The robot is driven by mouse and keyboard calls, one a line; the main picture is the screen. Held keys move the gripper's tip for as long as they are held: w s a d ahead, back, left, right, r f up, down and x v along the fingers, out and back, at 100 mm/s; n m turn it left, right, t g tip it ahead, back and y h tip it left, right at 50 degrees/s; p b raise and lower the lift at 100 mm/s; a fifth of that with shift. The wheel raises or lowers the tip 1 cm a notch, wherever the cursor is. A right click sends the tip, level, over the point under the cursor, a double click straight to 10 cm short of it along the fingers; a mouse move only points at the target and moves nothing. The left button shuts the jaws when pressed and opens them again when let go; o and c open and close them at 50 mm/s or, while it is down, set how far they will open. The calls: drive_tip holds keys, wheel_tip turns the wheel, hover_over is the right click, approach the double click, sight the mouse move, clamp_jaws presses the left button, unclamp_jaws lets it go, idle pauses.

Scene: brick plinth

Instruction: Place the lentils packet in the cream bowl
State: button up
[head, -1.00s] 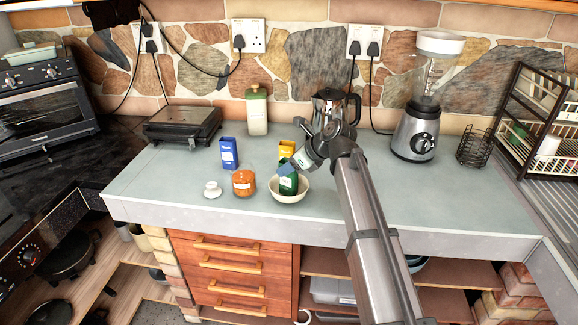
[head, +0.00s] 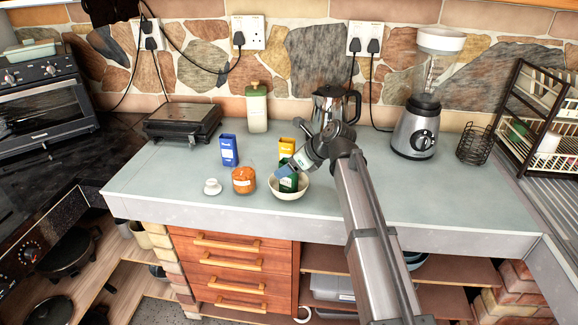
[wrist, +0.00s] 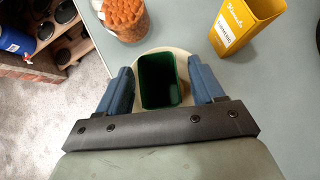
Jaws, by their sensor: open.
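A green packet (head: 288,184), its label too small to read, stands roughly upright in the cream bowl (head: 302,194) near the counter's front edge. My gripper (head: 287,170) is over the bowl, with its blue fingers on either side of the packet's upper part. In the wrist view, my gripper (wrist: 160,68) is open, with the open-topped green packet (wrist: 160,80) between the fingers and narrow gaps beside it. The bowl's rim (wrist: 165,51) shows behind it. The packet's base is hidden.
An orange jar (head: 243,180) and a white lid-like piece (head: 212,187) stand left of the bowl. A blue packet (head: 229,150) and a yellow packet (head: 286,148) stand behind. A kettle (head: 335,105) and blender (head: 415,125) are further back. The counter's right front is clear.

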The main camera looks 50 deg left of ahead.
drive_tip(key=shift+r, duration=0.65)
drive_tip(key=v, duration=1.2)
